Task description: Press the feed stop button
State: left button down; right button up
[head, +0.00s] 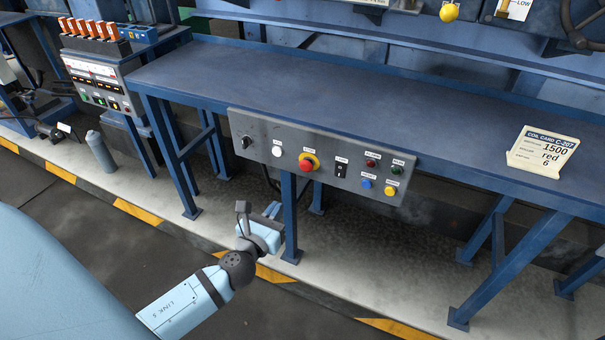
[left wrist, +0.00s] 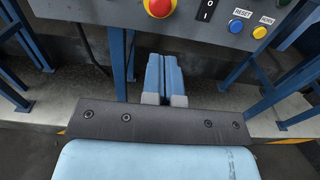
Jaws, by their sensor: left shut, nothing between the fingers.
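A grey control panel (head: 325,185) hangs on the front edge of the blue bench. It carries a red mushroom button on a yellow ring (head: 307,163), a small red button (head: 371,163), a green button (head: 397,169), a blue button (head: 366,183), a yellow button (head: 391,190) and a white button (head: 277,151). Their labels in the head view are too small to read surely. My left gripper (head: 273,210) is shut and empty, below and in front of the panel, apart from it. In the left wrist view its closed fingers (left wrist: 164,78) point toward the panel, below the red mushroom button (left wrist: 159,6). My right gripper is not in view.
A blue bench leg (head: 289,220) stands close behind the left gripper. A coil card (head: 543,152) stands on the bench top at right. Another control box (head: 100,85) and a grey cylinder (head: 100,152) are at left. The floor in front of the bench is clear.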

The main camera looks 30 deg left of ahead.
aim_at(305, 168)
pick_arm(q)
jog(key=shift+w, duration=0.1)
jog(key=w, duration=0.4)
jog(key=w+a, duration=0.1)
jog(key=w, duration=0.4)
jog(key=w+a, duration=0.1)
jog(key=w, duration=0.3)
jog(key=shift+w+a, duration=0.15)
jog(key=shift+w, duration=0.1)
